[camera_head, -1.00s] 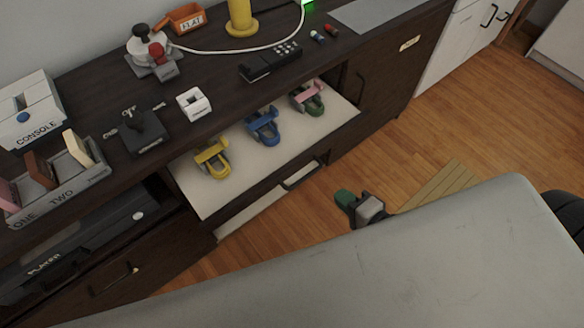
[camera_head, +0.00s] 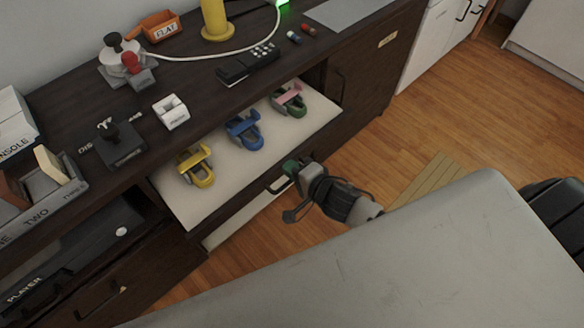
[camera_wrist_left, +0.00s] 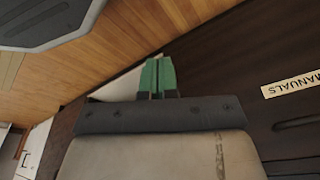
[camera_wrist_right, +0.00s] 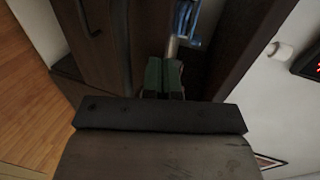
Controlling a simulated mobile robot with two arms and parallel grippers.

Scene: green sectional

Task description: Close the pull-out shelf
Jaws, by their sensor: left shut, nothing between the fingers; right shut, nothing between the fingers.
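The pull-out shelf (camera_head: 225,170) is a pale board extending out of the dark cabinet below its top in the head view. A yellow clamp-like tool (camera_head: 196,166), a blue one (camera_head: 243,131) and a pink-and-green one (camera_head: 290,100) lie on it. My right gripper (camera_head: 291,166), with green fingertips, is shut and empty at the shelf's front side; contact cannot be told. In the right wrist view its fingertips (camera_wrist_right: 164,76) point at the cabinet, with a blue tool (camera_wrist_right: 187,22) beyond. My left gripper (camera_wrist_left: 157,78) shows only in its wrist view, shut and empty.
A dark drawer handle (camera_head: 279,184) is just below the shelf near my right gripper. A grey surface (camera_head: 400,260) fills the lower right. Wooden floor is open to the right.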

